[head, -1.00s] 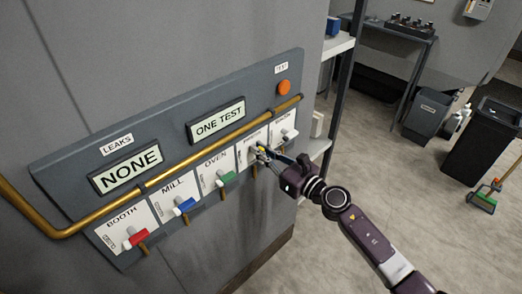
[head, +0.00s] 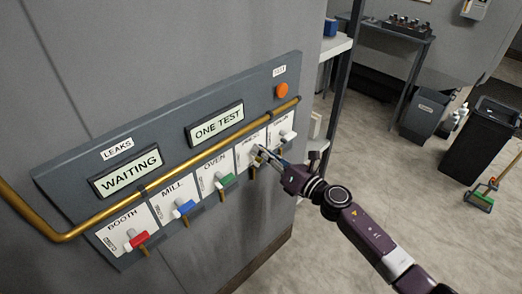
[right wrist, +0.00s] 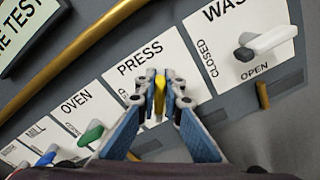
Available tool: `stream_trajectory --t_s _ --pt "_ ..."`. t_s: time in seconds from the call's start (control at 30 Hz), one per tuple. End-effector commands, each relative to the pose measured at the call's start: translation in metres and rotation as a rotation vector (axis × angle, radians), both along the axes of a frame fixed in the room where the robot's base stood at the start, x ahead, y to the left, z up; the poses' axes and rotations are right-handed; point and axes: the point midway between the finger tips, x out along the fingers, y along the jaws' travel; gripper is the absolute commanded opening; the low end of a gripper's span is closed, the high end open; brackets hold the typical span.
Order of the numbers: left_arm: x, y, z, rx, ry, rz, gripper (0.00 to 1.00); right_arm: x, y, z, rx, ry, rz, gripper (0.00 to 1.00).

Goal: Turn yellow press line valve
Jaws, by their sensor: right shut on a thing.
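The yellow PRESS valve handle (right wrist: 159,98) shows between the fingertips of my right gripper (right wrist: 160,80) in the right wrist view. The gripper is shut on it. The handle lies over the lower part of the white PRESS plate, roughly upright in that picture; the fingers hide its sides and the plate's lower lettering. In the head view my right gripper (head: 265,158) reaches the PRESS plate (head: 250,148) from the right and mostly covers the handle. My left gripper is not in view.
The grey panel (head: 75,172) also carries a red handle (head: 138,240), blue handle (head: 186,208), green handle (head: 227,181) and white handle (head: 288,135). A brass pipe (head: 170,178) runs above them. The LEAKS display (head: 128,171) reads WAITING; another display (head: 215,125) reads ONE TEST.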

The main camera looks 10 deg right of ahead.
Motion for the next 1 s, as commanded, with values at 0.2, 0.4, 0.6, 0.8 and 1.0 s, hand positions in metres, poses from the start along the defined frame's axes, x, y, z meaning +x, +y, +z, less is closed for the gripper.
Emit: stream_trajectory --t_s 0.2,0.4,0.6,0.8,1.0 --pt "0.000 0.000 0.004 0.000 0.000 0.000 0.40 0.000 -0.002 -0.005 0.177 0.110 0.001 0.00" --pt "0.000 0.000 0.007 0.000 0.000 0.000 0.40 0.001 -0.004 -0.008 0.342 0.204 0.000 0.00" --pt "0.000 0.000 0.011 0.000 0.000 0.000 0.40 0.002 -0.005 -0.011 0.502 0.298 0.001 0.00" --pt "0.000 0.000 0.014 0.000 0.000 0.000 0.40 0.002 -0.005 -0.014 0.644 0.378 0.001 0.00" --pt "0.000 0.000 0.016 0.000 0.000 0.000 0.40 0.002 -0.006 -0.017 0.748 0.438 0.001 0.00"
